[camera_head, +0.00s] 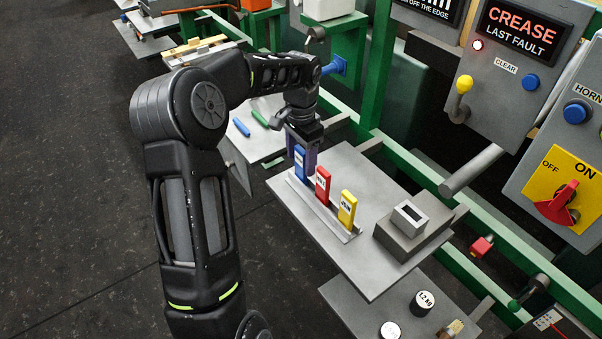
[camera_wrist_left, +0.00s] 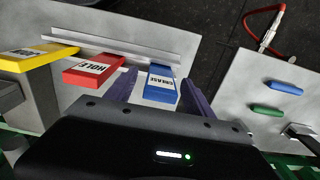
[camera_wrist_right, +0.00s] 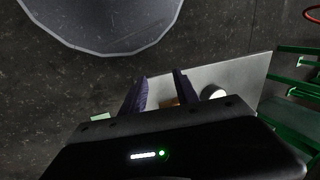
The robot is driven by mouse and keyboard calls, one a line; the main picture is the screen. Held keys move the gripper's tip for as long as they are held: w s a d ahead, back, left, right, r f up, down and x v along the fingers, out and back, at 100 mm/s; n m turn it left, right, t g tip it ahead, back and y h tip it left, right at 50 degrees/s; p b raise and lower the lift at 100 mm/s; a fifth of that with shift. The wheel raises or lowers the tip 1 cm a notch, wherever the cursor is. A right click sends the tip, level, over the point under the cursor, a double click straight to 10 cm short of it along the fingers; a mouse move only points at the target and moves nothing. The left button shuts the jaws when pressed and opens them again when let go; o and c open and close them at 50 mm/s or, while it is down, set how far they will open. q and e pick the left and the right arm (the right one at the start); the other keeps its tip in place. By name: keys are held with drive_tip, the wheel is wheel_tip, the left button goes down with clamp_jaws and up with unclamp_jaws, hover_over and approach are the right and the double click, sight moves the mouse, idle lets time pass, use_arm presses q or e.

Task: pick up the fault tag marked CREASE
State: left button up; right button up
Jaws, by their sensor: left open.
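The blue CREASE tag (camera_head: 300,163) stands upright at the far end of a slotted rack on the grey shelf, its lower part in the slot. It also shows in the left wrist view (camera_wrist_left: 161,83), lying between my left fingers with its label readable. My left gripper (camera_head: 304,155) is over the tag from above. Its purple fingers are open, one on each side of the tag. I cannot tell whether either finger touches it. My right gripper (camera_wrist_right: 160,85) is open and empty, away from the tags, and does not show in the head view.
A red HOLE tag (camera_head: 322,185) and a yellow tag (camera_head: 347,209) stand beside it in the same rack (camera_head: 322,215). A grey block (camera_head: 408,219) sits right of them. Blue and green markers (camera_head: 242,127) lie on the shelf behind. The panel screen (camera_head: 517,34) reads CREASE.

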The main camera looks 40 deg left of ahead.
use_arm(q)
drive_tip(key=shift+f, duration=0.25)
idle(0.4)
clamp_jaws()
idle(0.5)
